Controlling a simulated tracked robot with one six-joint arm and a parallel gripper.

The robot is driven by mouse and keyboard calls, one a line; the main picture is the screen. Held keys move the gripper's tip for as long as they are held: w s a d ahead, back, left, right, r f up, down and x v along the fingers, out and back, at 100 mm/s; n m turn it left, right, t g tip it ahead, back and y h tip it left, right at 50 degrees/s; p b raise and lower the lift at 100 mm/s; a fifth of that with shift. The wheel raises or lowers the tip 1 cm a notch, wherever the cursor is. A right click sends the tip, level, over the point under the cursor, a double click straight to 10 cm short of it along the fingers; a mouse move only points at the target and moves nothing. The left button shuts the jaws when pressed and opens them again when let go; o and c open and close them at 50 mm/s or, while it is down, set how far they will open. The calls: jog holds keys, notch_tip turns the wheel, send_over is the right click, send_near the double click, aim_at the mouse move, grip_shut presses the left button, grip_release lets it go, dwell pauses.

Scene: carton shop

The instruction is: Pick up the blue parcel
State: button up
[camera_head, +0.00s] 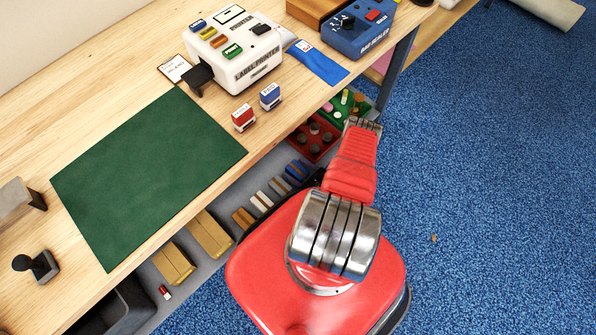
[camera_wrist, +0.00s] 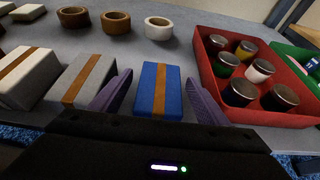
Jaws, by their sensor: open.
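The blue parcel (camera_wrist: 153,90), a small box with an orange-brown tape strip, sits on the grey lower shelf in the wrist view. My gripper (camera_wrist: 158,78) is open, with one purple finger on each side of the parcel. Gaps show between the fingers and the parcel's sides, and nothing is gripped. The parcel's near bottom edge is hidden behind my gripper's dark body. In the head view a blue parcel (camera_head: 297,171) shows on the lower shelf beside my arm; my fingers cannot be made out there.
A grey parcel (camera_wrist: 75,80) stands close beside the left finger, with a white parcel (camera_wrist: 25,78) further left. A red tray (camera_wrist: 209,70) of jars is close beside the right finger. Several tape rolls (camera_wrist: 115,23) lie behind. The bench top (camera_head: 215,120) overhangs the shelf.

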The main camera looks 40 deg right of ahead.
jog(key=shift+c, duration=0.5)
jog(key=c, duration=1.2)
